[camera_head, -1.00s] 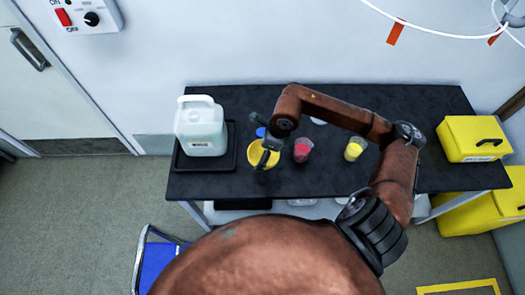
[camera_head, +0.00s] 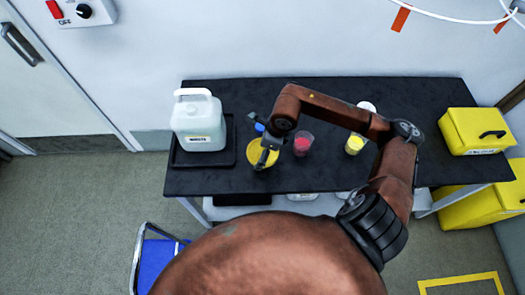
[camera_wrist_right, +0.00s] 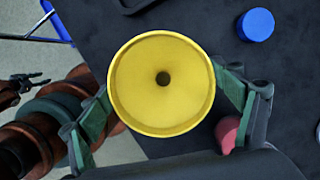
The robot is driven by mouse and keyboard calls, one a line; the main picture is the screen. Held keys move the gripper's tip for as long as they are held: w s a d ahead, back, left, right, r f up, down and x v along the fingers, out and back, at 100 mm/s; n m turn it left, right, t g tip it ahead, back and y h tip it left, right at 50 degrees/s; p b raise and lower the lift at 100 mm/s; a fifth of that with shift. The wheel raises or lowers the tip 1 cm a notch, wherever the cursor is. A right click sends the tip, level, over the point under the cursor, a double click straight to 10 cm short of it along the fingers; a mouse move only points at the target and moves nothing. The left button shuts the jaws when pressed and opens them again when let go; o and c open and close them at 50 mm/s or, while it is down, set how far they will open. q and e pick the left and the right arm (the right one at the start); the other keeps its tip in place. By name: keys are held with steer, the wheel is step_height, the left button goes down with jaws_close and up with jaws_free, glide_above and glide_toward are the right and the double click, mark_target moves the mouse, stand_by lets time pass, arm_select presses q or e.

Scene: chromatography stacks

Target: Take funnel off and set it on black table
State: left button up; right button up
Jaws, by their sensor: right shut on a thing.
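The yellow funnel (camera_head: 260,153) is off the white jug (camera_head: 198,126) and stands over the black table (camera_head: 215,182), just right of the jug's tray. My right gripper (camera_head: 268,150) is shut on it. In the right wrist view the funnel (camera_wrist_right: 160,85) sits mouth toward the camera between the green-padded fingers, its centre hole showing. Its spout is hidden beneath it, so I cannot tell whether it touches the table. A dark, small gripper shape at the left edge of the wrist view looks like my left gripper (camera_wrist_right: 24,87); its jaws are unclear.
The jug stands in a black tray (camera_head: 230,150). A blue cap (camera_wrist_right: 255,25) lies beyond the funnel. A red-filled beaker (camera_head: 303,144) and a yellow-filled beaker (camera_head: 355,145) stand to its right. A yellow case (camera_head: 472,132) is at the table's right end.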

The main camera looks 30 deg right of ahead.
steer(key=shift+f, duration=0.15)
steer(key=shift+f+b, duration=0.45)
steer(key=shift+b, duration=0.05)
steer(key=shift+f, duration=0.1)
stand_by(0.4)
steer(key=shift+f+b, duration=0.3)
steer(key=shift+b, duration=0.05)
steer(key=o, duration=1.5)
steer(key=shift+r, duration=0.15)
